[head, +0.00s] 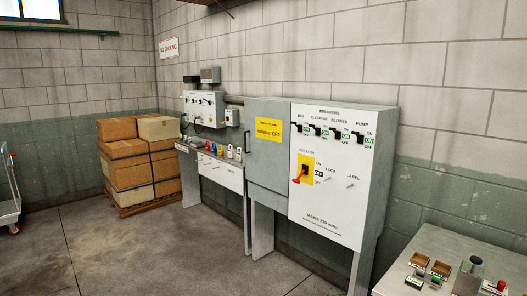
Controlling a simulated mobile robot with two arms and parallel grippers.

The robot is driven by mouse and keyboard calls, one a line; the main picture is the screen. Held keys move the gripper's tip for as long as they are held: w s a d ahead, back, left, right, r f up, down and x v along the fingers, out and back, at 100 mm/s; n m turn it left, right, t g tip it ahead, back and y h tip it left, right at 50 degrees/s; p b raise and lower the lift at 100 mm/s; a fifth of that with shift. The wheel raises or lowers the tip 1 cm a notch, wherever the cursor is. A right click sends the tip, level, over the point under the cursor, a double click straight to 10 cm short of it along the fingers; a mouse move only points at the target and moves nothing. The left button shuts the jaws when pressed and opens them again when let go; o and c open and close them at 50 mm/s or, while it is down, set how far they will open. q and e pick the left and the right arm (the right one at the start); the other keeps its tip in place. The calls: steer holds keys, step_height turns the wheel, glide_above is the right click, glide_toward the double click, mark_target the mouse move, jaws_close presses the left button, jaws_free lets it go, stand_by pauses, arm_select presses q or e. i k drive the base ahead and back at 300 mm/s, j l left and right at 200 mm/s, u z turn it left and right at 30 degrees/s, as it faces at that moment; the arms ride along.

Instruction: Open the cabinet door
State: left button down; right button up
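A grey cabinet (378,190) stands on legs against the wall, right of centre. Its white front panel (325,212) carries several breaker switches along the top, and a red isolator handle (298,175) on a yellow plate slants down. To the left of this panel is a grey door-like panel (268,175) with a yellow sign (269,129) and a dark handle (247,139) at its left edge. I cannot tell for sure whether this panel is shut or swung out. Neither of my grippers shows in the head view.
A metal table (440,245) with small boxes (443,269) and a red button box (497,287) stands at the lower right. A wall bench with locks (222,151) is left of the cabinet. Stacked cartons (128,163) fill the corner. The floor (150,250) in front is clear.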

mark_target(268, 134)
steer(key=i, duration=3.65)
steer(key=j+u, duration=0.05)
steer(key=j, duration=0.15)
